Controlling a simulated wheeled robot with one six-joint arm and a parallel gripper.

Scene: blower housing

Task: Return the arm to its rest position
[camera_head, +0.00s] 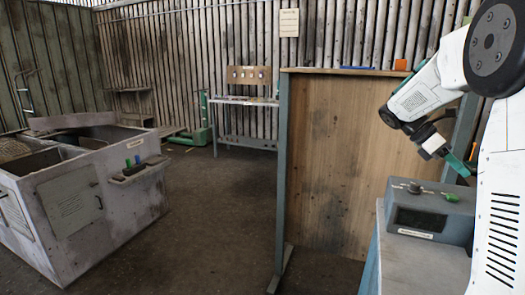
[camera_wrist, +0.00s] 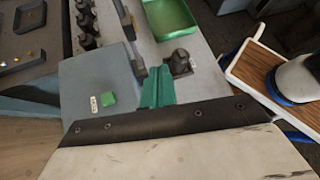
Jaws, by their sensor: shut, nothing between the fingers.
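My arm is at the right of the head view, its white links folded and reaching down toward the left. My gripper (camera_head: 462,167) has green fingers and hangs above the right part of a grey control box (camera_head: 460,205). In the wrist view my gripper (camera_wrist: 157,88) points away from the camera, its green fingers together with nothing held. The control box (camera_wrist: 85,80) lies below and left of the fingers there. Whether the fingers touch anything is hard to tell, but a gap seems to show in the head view.
The box carries a green button (camera_wrist: 108,99) and a dark knob (camera_wrist: 180,62) stands near the fingers. A green tray (camera_wrist: 170,17) lies beyond. A wooden panel (camera_head: 335,150) stands left of the arm. A grey bin unit (camera_head: 75,210) is far left; open floor (camera_head: 225,190) lies between.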

